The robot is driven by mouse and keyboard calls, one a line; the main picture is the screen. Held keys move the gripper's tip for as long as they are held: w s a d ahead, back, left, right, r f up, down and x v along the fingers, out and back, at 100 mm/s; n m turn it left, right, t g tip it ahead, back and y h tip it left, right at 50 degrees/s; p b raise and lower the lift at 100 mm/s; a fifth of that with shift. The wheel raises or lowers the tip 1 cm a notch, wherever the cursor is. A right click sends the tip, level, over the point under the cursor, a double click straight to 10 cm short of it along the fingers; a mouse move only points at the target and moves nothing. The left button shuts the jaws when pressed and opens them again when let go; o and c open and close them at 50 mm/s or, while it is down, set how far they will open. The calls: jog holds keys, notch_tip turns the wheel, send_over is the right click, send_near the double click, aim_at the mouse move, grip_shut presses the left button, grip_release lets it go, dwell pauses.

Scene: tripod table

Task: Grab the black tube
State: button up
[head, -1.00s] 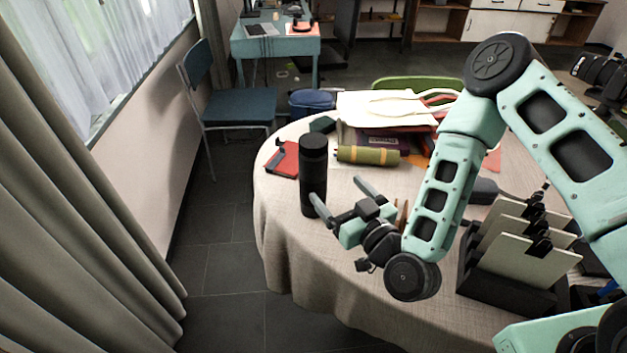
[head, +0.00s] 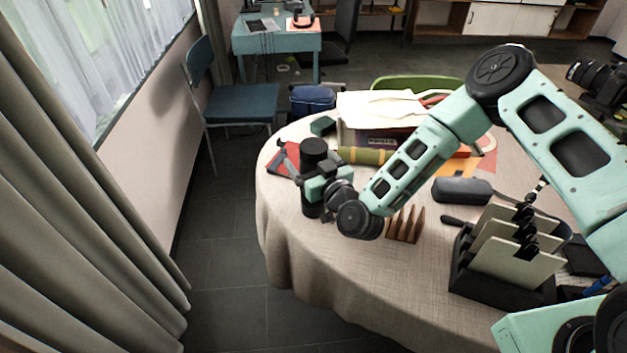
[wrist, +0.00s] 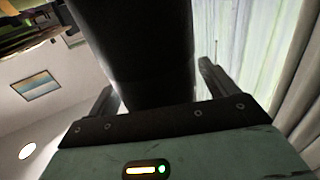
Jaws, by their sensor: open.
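The black tube (head: 313,154) stands upright near the left edge of the round table, partly hidden behind my gripper (head: 307,175) in the head view. My gripper is open at about the middle of the tube's height. In the wrist view the tube (wrist: 135,50) fills the space between the two fingers of my gripper (wrist: 158,92), one on each side. A gap shows between the tube and the right finger. The left finger appears very near the tube; contact cannot be told.
The table (head: 300,255) has a beige cloth. A red item (head: 283,160) lies behind the tube, with a green roll (head: 366,156) and stacked books to its right. A wooden rack (head: 405,226), a dark case (head: 462,190) and a black card holder (head: 500,287) stand to the right.

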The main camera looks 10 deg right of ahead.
jog(key=shift+w, duration=0.1)
jog(key=shift+c, duration=0.4)
jog(key=shift+a, duration=0.1)
jog(key=c, duration=1.6)
jog(key=shift+o, duration=0.2)
